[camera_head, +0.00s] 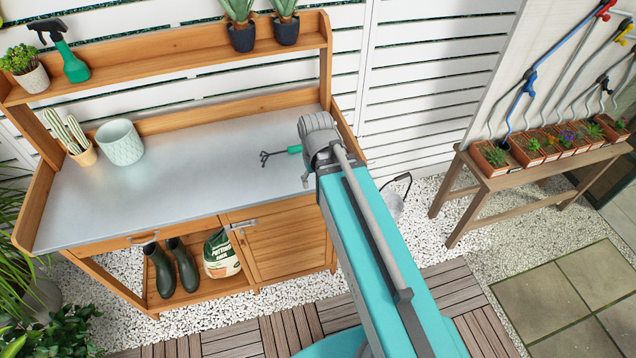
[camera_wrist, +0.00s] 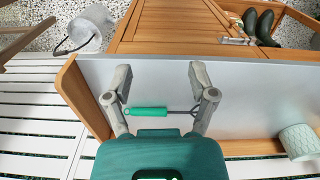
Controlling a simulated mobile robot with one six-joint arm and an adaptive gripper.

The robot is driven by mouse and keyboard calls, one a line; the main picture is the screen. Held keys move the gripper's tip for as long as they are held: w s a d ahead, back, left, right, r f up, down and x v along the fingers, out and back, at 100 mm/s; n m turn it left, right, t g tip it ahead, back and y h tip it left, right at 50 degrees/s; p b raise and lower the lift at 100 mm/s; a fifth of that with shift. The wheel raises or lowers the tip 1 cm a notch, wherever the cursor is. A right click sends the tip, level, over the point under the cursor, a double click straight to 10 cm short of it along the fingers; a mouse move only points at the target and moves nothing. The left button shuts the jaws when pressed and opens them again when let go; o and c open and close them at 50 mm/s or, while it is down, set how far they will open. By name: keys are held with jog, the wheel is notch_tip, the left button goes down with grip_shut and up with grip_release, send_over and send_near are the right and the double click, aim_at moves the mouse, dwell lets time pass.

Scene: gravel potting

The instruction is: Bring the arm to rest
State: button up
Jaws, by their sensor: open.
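My arm reaches over the potting bench in the head view. My gripper (camera_head: 306,178) is at the right end of the metal bench top (camera_head: 190,175), partly hidden by its own wrist. In the wrist view my gripper (camera_wrist: 158,80) has its two fingers spread wide apart, with nothing clasped. A hand rake with a green handle (camera_wrist: 148,111) lies on the bench top, seen between the fingers. Its dark tines (camera_head: 272,157) point left in the head view. I cannot tell the height of the fingers above it.
A pale green pot (camera_head: 120,143) and a potted cactus (camera_head: 75,142) stand on the bench's left. The shelf above holds plants and a green spray bottle (camera_head: 70,62). A metal bucket (camera_wrist: 94,30) stands beside the bench. The middle of the bench top is clear.

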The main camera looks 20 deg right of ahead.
jog(key=shift+s+m, duration=0.4)
jog(key=shift+s, duration=0.25)
jog(key=shift+c, duration=1.4)
jog(key=w+a+n, duration=0.3)
jog(key=w+n, duration=0.6)
jog(key=w, duration=0.4)
jog(key=w+a+n+t, duration=0.1)
jog(key=w+a+n, duration=0.2)
jog(key=w+n, duration=0.6)
jog(key=w, duration=0.5)
jog(key=shift+a, duration=0.3)
jog(key=shift+f, duration=0.1)
jog(key=f+b, duration=0.2)
jog(key=b, duration=0.1)
jog(key=f+b, duration=0.3)
jog(key=w+f+b, duration=0.1)
jog(key=f+b, duration=0.1)
jog(key=f, duration=0.1)
jog(key=shift+f+b, duration=0.2)
jog(key=shift+b, duration=0.2)
